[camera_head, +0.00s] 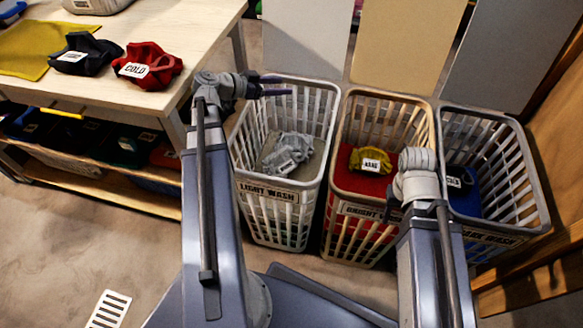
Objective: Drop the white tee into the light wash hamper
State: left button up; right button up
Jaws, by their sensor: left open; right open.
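A pale grey-white crumpled cloth (293,147) with a white tag lies inside the light wash hamper (268,188); it looks like the white tee, but its tag is too small to read. The hamper is a white slatted basket, leftmost of three, labelled "LIGHT WASH". My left gripper (280,86) is over the hamper's back left part, open and empty, with its fingers pointing right and apart from the cloth. My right gripper (391,206) is mostly hidden by its own wrist, near the front of the middle hamper; it is open.
The middle hamper (343,190) holds a yellow cloth (371,160) and something red. The right hamper (524,190) holds a blue cloth (464,196). A wooden table (170,22) at left bears a dark cloth (86,54) and a red cloth (147,64) tagged "COLD".

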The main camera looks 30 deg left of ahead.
pick_arm(q)
notch_tip(320, 180, up, 9)
jog(key=p, duration=0.8)
jog(key=shift+r+p, duration=0.2)
jog(key=shift+p, duration=0.2)
jog(key=s+d+f+g, duration=0.2)
jog(key=d+f+g, duration=0.2)
jog(key=d, duration=0.6)
jog(key=s+d+f+g, duration=0.25)
jog(key=d+f, duration=0.25)
jog(key=d, duration=0.5)
jog(key=s+d+f+g+y, duration=0.1)
jog(key=s+d+y, duration=0.1)
jog(key=s+d, duration=0.2)
jog(key=s+d+f+n+g+y, duration=0.1)
jog(key=s+d+f+g+y, duration=0.1)
jog(key=s+d+y, duration=0.1)
jog(key=s+d+f+n+g+y, duration=0.1)
jog(key=s+d+g+y, duration=0.1)
jog(key=s+d, duration=0.2)
jog(key=shift+s+d+f+y, duration=0.15)
jog(key=shift+s+d+y, duration=0.05)
jog(key=shift+s, duration=0.15)
jog(key=shift+s+d+f+y, duration=0.15)
jog(key=shift+s+y, duration=0.05)
jog(key=shift+s, duration=0.15)
notch_tip(320, 180, up, 19)
jog(key=p, duration=1.8)
jog(key=shift+s+f+p, duration=0.15)
jog(key=shift+p, duration=0.15)
